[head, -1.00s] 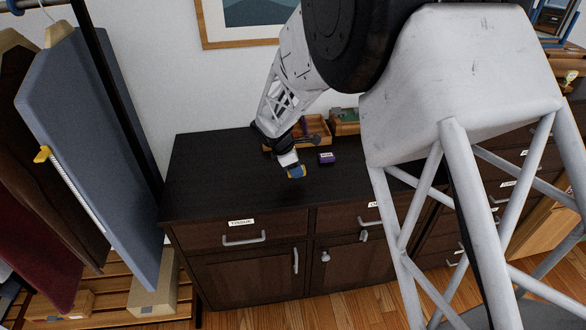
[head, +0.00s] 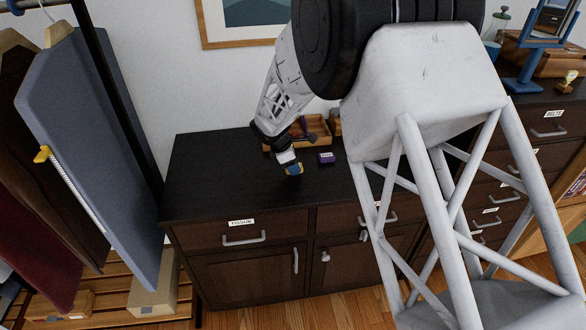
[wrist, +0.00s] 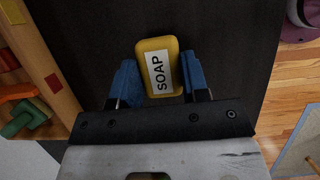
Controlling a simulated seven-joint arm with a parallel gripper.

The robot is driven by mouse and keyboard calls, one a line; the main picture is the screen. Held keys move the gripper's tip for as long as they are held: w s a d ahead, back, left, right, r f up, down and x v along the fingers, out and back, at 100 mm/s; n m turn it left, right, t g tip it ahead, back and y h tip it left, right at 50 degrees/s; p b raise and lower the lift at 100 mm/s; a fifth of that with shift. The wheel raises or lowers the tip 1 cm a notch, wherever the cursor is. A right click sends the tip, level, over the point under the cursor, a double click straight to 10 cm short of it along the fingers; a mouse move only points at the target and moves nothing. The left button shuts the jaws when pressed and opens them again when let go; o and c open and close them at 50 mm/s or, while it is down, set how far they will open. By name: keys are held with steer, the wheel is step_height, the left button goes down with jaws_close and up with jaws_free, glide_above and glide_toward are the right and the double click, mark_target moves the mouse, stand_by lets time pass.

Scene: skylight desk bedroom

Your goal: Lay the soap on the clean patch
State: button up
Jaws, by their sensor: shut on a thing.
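The soap (wrist: 160,68) is a yellow block with a white SOAP label. It sits between the two blue fingers of my gripper (wrist: 160,84), which is shut on it. I cannot tell the height of the soap above the top. I cannot make out a clean patch in either view.
A small purple labelled box (head: 326,158) is just right of my gripper. A wooden tray (head: 318,131) with items stands behind it. The left part of the cabinet top is clear.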

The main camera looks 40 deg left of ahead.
steer(key=shift+f, duration=0.85)
steer(key=shift+f, duration=0.1)
steer(key=o, duration=1)
steer(key=v, duration=1.2)
steer(key=shift+d, duration=0.1)
